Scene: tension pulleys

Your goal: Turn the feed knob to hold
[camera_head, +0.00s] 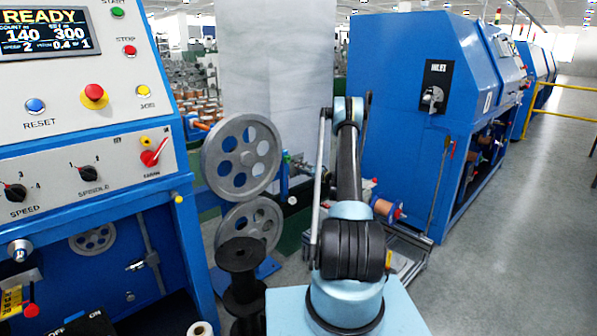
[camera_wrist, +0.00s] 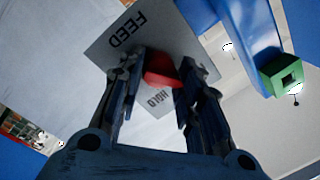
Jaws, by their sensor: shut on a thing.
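The feed knob (camera_wrist: 160,68) is red and sits between the fingertips of my gripper (camera_wrist: 164,75) in the wrist view. My gripper is shut on it, with one dark finger at each side. Behind the knob is a grey plate (camera_wrist: 118,52) marked FEED above and HOLD just below the knob, the lettering tilted in this view. The fingers cover part of the plate and the knob's sides, so I cannot tell its exact setting. In the head view my arm reaches away from me, and the gripper and feed knob are hidden.
A blue machine (camera_head: 400,75) stands right of my arm, and a control panel (camera_head: 75,100) reading READY is at left. Grey pulley wheels (camera_head: 241,190) and a black spool (camera_head: 238,255) stand left of my arm. A green-ended blue part (camera_wrist: 284,72) lies right of the gripper. Floor at right is clear.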

